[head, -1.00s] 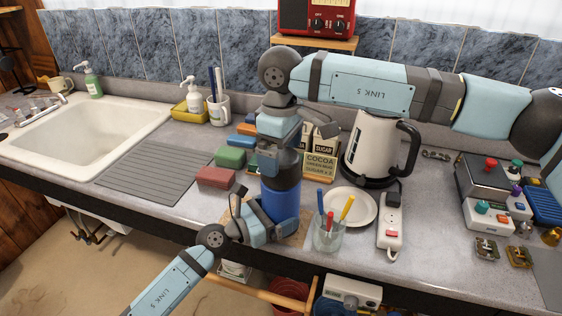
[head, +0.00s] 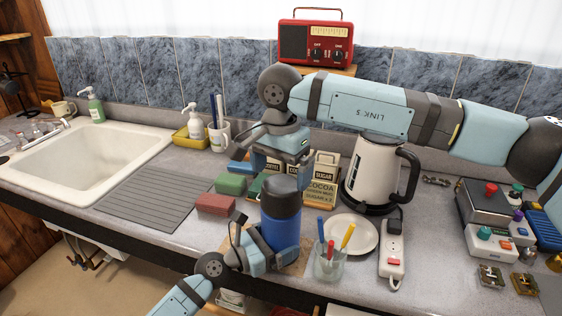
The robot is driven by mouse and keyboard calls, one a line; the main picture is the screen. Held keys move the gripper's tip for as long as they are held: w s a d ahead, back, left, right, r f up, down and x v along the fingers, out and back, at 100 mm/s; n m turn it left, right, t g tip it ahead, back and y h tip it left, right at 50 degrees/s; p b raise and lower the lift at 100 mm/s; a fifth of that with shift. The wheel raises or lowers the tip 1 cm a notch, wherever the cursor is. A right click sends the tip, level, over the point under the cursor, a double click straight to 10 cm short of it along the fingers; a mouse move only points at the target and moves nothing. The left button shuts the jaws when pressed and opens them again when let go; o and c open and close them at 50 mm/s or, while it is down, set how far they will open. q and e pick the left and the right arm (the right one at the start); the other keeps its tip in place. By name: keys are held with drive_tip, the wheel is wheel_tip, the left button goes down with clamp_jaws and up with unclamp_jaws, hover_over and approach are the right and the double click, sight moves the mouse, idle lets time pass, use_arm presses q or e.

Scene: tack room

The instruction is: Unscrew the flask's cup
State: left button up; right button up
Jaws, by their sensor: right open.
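The flask (head: 281,228) stands upright near the counter's front edge, a blue cylinder with its dark grey cup (head: 281,195) on top. My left gripper (head: 268,246) comes in low from the front left and is shut on the flask's lower body; part of its fingers is hidden. My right gripper (head: 278,166) is open and empty, just above and behind the cup, and appears clear of it.
A glass of pens (head: 329,264), a white plate (head: 352,233) and a power strip (head: 391,250) stand right of the flask. Coloured blocks (head: 216,204) lie to the left, before the drainer (head: 150,192).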

sight(281, 187)
drive_tip(key=m, duration=0.4)
drive_tip(key=shift+r, duration=0.25)
drive_tip(key=m, duration=0.4)
drive_tip(key=shift+r+m, duration=0.2)
drive_tip(key=shift+m, duration=0.2)
drive_tip(key=m, duration=0.4)
drive_tip(key=shift+r, duration=0.15)
drive_tip(key=m, duration=0.6)
drive_tip(key=shift+r, duration=0.25)
drive_tip(key=shift+f, duration=4)
drive_tip(key=shift+c, duration=0.5)
